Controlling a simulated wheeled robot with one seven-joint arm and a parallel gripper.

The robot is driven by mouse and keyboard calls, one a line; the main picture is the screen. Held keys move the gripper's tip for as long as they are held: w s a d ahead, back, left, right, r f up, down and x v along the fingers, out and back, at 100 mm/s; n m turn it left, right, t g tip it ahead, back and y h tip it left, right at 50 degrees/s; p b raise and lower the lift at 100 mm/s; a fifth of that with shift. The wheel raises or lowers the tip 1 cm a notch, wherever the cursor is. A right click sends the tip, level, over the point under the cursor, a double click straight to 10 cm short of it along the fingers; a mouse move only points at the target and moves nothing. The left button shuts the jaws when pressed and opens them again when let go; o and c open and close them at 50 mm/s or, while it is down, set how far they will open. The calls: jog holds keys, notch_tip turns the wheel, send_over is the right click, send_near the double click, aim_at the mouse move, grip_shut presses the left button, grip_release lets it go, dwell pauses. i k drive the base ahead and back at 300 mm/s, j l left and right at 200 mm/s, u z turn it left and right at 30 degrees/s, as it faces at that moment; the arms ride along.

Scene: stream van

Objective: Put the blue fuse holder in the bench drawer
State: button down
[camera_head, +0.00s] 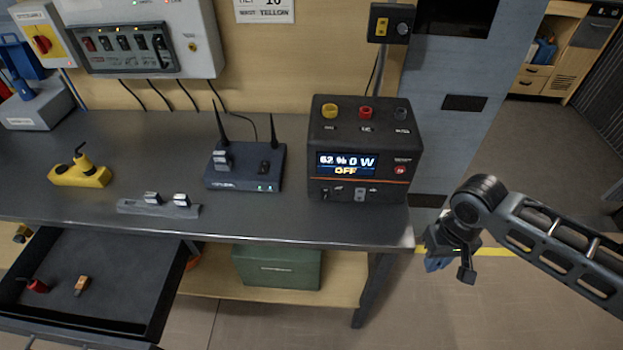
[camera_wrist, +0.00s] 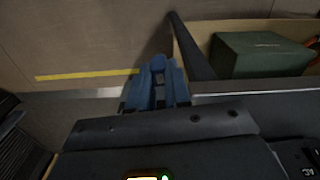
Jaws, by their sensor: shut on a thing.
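My gripper (camera_head: 452,262) is shut on the blue fuse holder (camera_head: 436,264), off the right end of the bench and clear of it. The blue fuse holder also shows in the wrist view (camera_wrist: 158,84), upright in the picture between the fingers; part of it is hidden by the gripper. The bench drawer (camera_head: 100,262) is pulled open at the lower left, under the bench top. Inside it lie a red piece (camera_head: 37,286) and an orange piece (camera_head: 82,285), with bare floor around them.
On the bench (camera_head: 300,222) stand a black power unit (camera_head: 330,185), a router with antennas (camera_head: 262,178), a grey rail with clips (camera_head: 135,207) and a yellow tool (camera_head: 85,174). A green box (camera_head: 278,268) sits on the lower shelf. A bench leg (camera_head: 366,295) stands left of my gripper.

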aim_at(113, 302)
jog(key=k+j+u, duration=0.2)
jog(key=j, duration=0.45)
jog(key=j+u, duration=0.2)
jog(key=j, duration=0.4)
jog(key=i+j+u, duration=0.15)
jog(key=u, duration=0.15)
jog(key=i+u, duration=0.3)
jog(key=i+l+u, duration=0.1)
jog(key=l+u, duration=0.3)
jog(key=l, duration=0.45)
jog(key=l+u, duration=0.4)
jog(key=l, duration=0.4)
jog(key=k+l+u, duration=0.1)
jog(key=l+u, duration=0.3)
jog(key=l, duration=0.45)
